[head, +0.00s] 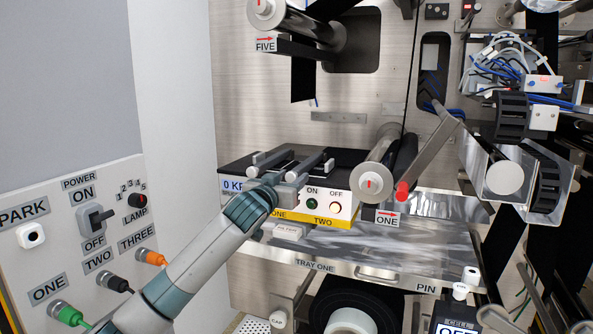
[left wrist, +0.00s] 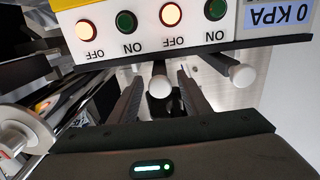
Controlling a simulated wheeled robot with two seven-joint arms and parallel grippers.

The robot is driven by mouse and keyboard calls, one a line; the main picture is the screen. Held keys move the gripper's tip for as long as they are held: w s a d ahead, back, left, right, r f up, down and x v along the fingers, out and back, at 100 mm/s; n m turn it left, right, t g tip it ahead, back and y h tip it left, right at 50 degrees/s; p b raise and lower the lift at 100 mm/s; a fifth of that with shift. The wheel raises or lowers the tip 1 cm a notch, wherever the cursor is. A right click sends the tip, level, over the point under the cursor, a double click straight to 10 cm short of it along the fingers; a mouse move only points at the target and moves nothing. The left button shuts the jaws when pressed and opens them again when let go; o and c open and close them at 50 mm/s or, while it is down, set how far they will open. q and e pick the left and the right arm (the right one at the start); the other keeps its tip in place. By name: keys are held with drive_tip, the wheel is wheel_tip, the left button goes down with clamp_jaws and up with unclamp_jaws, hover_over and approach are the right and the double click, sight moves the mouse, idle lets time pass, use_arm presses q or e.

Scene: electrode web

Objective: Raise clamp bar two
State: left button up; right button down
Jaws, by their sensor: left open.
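Clamp bar two (head: 309,168) is the right one of two grey bars lying low over the black-topped box, above the label TWO (head: 323,221). Its near end is hidden by my left gripper (head: 289,188), which is at the front edge of the box. In the left wrist view the picture is upside down. There a round white knob (left wrist: 160,84), apparently bar two's, shows between the two dark fingers of my open left gripper (left wrist: 160,100). I cannot tell whether the fingers touch it. My right gripper is in neither view.
Clamp bar one (head: 270,159) lies to the left, and its white knob (left wrist: 243,77) is just outside the fingers. ON and OFF buttons (head: 312,203) are on the box front. A roller (head: 373,183) stands close on the right. Tray one (head: 345,250) is below.

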sight(297, 174)
use_arm(q)
drive_tip(key=shift+p+x, duration=0.65)
drive_tip(key=shift+x, duration=1.4)
clamp_jaws()
